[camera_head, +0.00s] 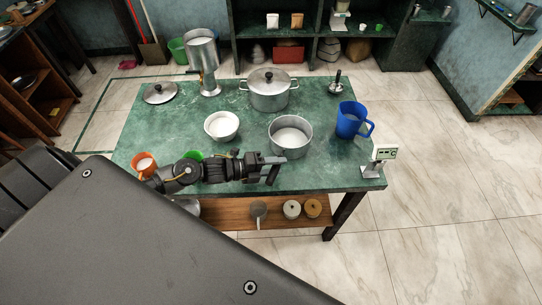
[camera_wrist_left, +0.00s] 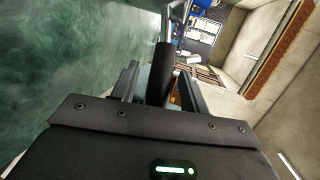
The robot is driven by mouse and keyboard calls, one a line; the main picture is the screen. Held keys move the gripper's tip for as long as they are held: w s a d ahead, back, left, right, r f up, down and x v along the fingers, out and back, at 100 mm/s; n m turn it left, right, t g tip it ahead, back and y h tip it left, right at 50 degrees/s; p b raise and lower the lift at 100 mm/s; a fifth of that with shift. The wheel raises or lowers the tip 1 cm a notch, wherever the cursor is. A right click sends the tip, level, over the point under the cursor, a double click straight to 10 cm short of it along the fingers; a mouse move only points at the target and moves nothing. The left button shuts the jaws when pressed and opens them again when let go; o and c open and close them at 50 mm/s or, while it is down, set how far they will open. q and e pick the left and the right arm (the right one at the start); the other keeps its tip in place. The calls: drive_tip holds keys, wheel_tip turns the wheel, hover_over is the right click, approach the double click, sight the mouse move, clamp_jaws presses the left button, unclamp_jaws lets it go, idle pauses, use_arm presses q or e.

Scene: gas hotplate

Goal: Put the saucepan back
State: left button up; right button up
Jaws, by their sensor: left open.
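The saucepan (camera_head: 290,139) is an open grey metal pan with pale contents, upright on the green marble table (camera_head: 255,185) right of centre. My left gripper (camera_head: 273,167) is low over the table's front part, just in front and to the left of the pan. In the left wrist view a dark round bar (camera_wrist_left: 167,72), which looks like the pan's handle, lies between the open fingers. I cannot tell whether the fingers touch it. In the head view the gripper hides that handle. My right gripper is not in view.
A white bowl (camera_head: 222,126), a lidded pot (camera_head: 269,91), a blue jug (camera_head: 350,121) and a small scale (camera_head: 379,160) stand around the pan. A loose lid (camera_head: 160,93) and a tall metal vessel (camera_head: 203,52) are at the back left. An orange cup (camera_head: 145,164) is near my left arm.

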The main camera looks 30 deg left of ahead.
use_arm(q)
drive_tip(key=shift+s+a, duration=0.15)
drive_tip(key=shift+a, duration=0.05)
drive_tip(key=b+v, duration=0.3)
drive_tip(key=v, duration=0.7)
drive_tip(key=shift+s+a+r+b, duration=0.1)
drive_tip(key=shift+s+r+b, duration=0.05)
drive_tip(key=shift+s+b, duration=0.15)
drive_tip(key=shift+s+a+r, duration=0.25)
drive_tip(key=shift+a, duration=0.15)
drive_tip(key=shift+d, duration=0.1)
